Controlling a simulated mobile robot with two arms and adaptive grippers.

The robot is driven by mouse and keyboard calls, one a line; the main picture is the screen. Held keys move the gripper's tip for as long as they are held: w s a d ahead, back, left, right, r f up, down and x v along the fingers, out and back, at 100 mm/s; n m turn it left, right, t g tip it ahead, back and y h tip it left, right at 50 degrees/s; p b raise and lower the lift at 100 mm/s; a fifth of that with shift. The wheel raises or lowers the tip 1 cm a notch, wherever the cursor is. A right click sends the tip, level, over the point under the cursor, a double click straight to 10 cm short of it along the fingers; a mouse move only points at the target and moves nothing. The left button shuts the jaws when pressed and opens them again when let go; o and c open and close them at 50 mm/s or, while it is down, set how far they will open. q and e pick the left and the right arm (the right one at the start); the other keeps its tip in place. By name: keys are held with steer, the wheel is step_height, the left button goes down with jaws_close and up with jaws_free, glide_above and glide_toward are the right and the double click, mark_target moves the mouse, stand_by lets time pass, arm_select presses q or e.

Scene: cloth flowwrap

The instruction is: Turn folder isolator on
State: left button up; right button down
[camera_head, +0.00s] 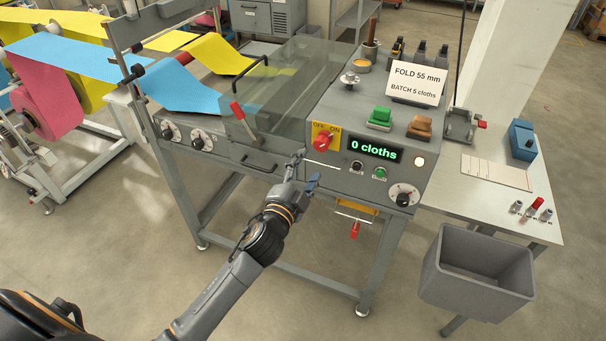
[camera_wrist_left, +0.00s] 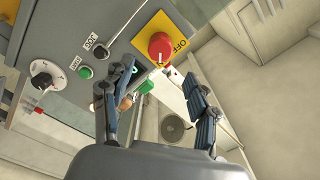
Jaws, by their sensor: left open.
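The folder isolator is a red rotary knob (camera_head: 322,141) on a yellow plate marked OFF and ON, on the front panel of the grey folder (camera_head: 340,185). It also shows in the left wrist view as a red knob (camera_wrist_left: 160,47), with OFF readable beside it. I cannot tell surely which label the knob points to. My left gripper (camera_head: 306,170) is open just in front of the panel, below and left of the knob. In the left wrist view its fingers (camera_wrist_left: 160,80) are spread, with the knob ahead of the gap and nothing between them. My right gripper is not in view.
The display (camera_head: 375,149) reads "0 cloths", and a lamp (camera_head: 420,161) glows beside it. Push buttons (camera_head: 380,173) and a dial (camera_head: 404,195) are right of the knob. A red-handled lever (camera_head: 238,111) stands left. A grey bin (camera_head: 478,272) stands at right.

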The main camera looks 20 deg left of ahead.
arm_select(q)
steer(key=shift+s, duration=1.1)
steer(key=shift+f, duration=0.1)
